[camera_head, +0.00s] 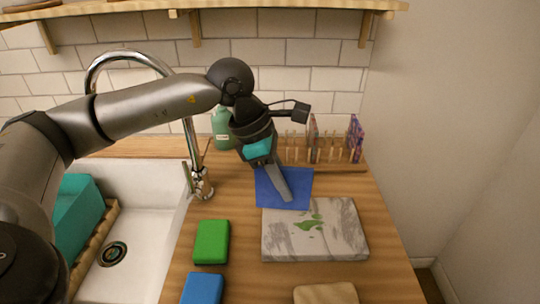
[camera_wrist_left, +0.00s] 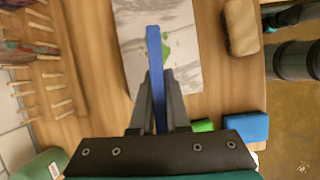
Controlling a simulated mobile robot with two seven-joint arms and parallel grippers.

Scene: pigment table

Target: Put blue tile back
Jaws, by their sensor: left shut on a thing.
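My left gripper (camera_head: 284,192) is shut on the blue tile (camera_head: 298,182), a thin square plate, and holds it near the back edge of the marble slab (camera_head: 345,240). In the left wrist view the tile (camera_wrist_left: 154,48) shows edge-on as a narrow blue strip between the fingers of the gripper (camera_wrist_left: 157,100). The wooden peg rack (camera_head: 335,166) stands behind the slab, to the right of the gripper. It holds patterned tiles (camera_head: 356,138) at its right part, and several pegs stand with open gaps. My right gripper is in neither view.
The marble slab has a green smear. A green block (camera_head: 211,242), a blue block (camera_head: 203,289) and a tan block (camera_head: 326,294) lie around it. A green bottle (camera_head: 222,130) stands left of the rack. A sink (camera_head: 142,220) with a tall faucet (camera_head: 190,140) is at left.

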